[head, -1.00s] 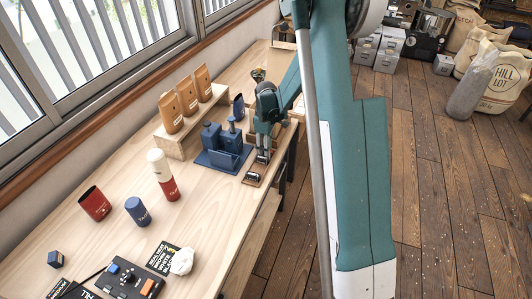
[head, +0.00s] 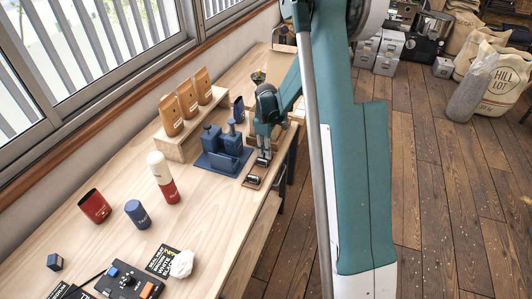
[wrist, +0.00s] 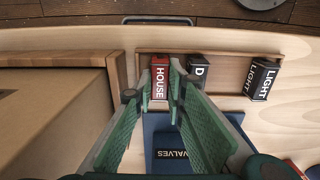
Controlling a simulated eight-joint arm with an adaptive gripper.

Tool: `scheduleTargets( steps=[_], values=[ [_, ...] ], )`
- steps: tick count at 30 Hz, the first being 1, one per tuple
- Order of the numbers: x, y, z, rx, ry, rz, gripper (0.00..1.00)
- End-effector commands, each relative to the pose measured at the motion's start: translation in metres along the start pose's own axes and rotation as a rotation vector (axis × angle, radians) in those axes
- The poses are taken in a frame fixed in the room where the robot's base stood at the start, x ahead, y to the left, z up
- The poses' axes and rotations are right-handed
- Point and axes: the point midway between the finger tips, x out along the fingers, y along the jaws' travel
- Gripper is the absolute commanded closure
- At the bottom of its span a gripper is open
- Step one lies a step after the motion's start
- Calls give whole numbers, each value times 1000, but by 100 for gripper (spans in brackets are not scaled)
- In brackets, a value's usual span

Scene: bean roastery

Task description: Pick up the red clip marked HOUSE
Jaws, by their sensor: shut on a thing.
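The red clip marked HOUSE (wrist: 160,84) is between the two green fingers of my gripper (wrist: 163,75) in the wrist view. The clip is at the left end of a shallow wooden tray (wrist: 225,75). My gripper (head: 263,155) is shut on it, at the right edge of the bench in the head view. There the red clip itself cannot be made out behind the fingers.
A black clip marked D (wrist: 198,74) stands close right of my fingers. A blue stand (head: 222,160) is close beside my gripper, and a wooden box (wrist: 60,115) is at left in the wrist view.

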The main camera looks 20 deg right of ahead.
Motion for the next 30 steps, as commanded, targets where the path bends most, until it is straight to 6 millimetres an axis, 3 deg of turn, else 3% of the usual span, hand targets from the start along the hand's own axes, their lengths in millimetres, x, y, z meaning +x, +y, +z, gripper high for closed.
scheduleTargets(
  steps=[8, 21, 30],
  values=[
    [-24, 0, 0, 0, 0, 0, 91],
    [-82, 0, 0, 0, 0, 0, 91],
    [-96, 0, 0, 0, 0, 0, 91]
  ],
)
